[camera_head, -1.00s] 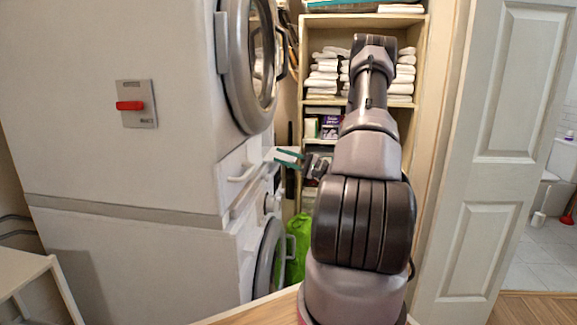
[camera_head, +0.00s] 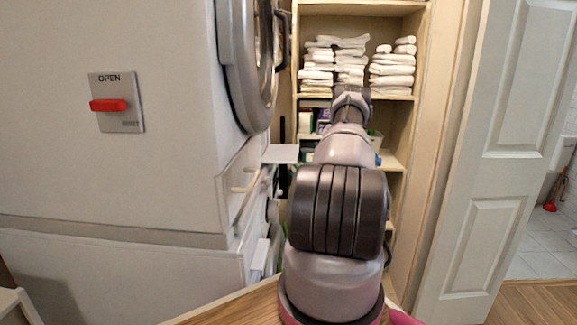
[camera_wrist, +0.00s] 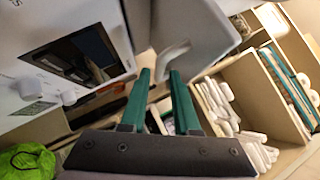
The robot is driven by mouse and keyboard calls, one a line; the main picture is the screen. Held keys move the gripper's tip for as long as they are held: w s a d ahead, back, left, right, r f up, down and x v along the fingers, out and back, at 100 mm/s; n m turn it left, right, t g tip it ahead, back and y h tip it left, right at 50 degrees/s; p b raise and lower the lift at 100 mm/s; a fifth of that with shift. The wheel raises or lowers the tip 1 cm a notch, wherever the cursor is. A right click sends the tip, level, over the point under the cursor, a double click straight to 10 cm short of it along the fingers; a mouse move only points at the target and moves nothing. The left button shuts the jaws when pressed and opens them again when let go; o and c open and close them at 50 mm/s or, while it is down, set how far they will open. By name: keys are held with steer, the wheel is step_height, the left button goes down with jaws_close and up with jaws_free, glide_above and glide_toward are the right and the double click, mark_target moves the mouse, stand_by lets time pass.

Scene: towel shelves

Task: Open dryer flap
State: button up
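The white dryer stands at the left in the head view, with its round grey door (camera_head: 246,65) at its right edge. Below that door is a white front panel (camera_head: 228,190) with a handle (camera_head: 243,187); I cannot tell whether this is the flap. In the wrist view a white panel (camera_wrist: 203,28) carries a curved white handle (camera_wrist: 172,56). My gripper (camera_wrist: 160,74) has green fingers, apart and open, with the handle's lower end close to the gap between their tips. I cannot tell whether they touch. In the head view my arm hides most of the gripper.
A red lever (camera_head: 108,105) sits on a plate marked OPEN on the dryer's side. A shelf unit with white towels (camera_head: 392,72) stands behind my arm. A white door (camera_head: 475,170) is at the right. A green bag (camera_wrist: 27,162) lies at the lower left of the wrist view.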

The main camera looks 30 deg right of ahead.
steer(key=x, duration=0.5)
jaws_close()
steer(key=shift+s, duration=0.1)
stand_by(1.3)
